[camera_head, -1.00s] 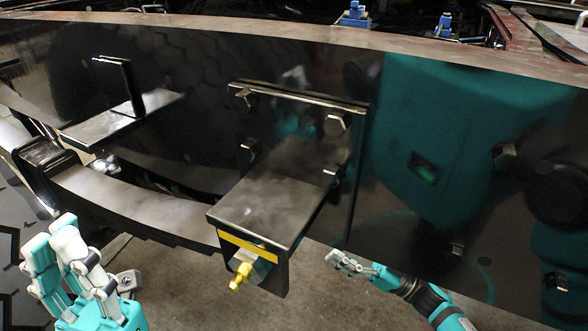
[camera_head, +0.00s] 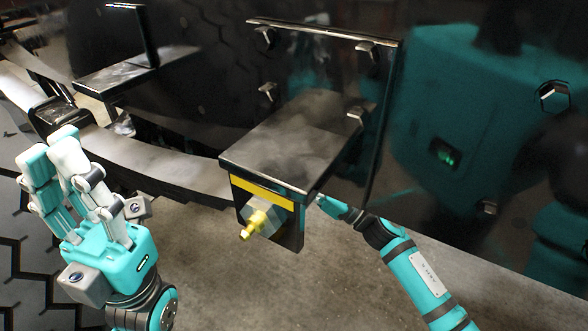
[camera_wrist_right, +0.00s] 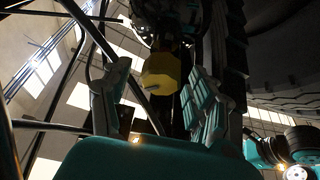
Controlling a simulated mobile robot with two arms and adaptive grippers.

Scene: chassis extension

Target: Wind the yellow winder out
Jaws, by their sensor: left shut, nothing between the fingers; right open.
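The yellow winder (camera_head: 255,226) sticks out of the front face of a black box-shaped bracket (camera_head: 275,140), below a yellow stripe. My left gripper (camera_head: 52,150) is to the left of the winder, shut, empty and pointing up. My right gripper (camera_head: 335,206) is beside the right side of the bracket, and its fingertips are partly hidden behind it. In the right wrist view its open fingers (camera_wrist_right: 162,95) stand on either side of a yellow faceted part (camera_wrist_right: 160,71), likely the winder. I cannot tell whether they touch it.
A long glossy black chassis panel (camera_head: 470,130) with bolts runs behind the bracket. A curved dark beam (camera_head: 150,165) extends left from the bracket. A treaded tyre (camera_head: 25,265) stands at the lower left. Open concrete floor (camera_head: 330,285) lies below.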

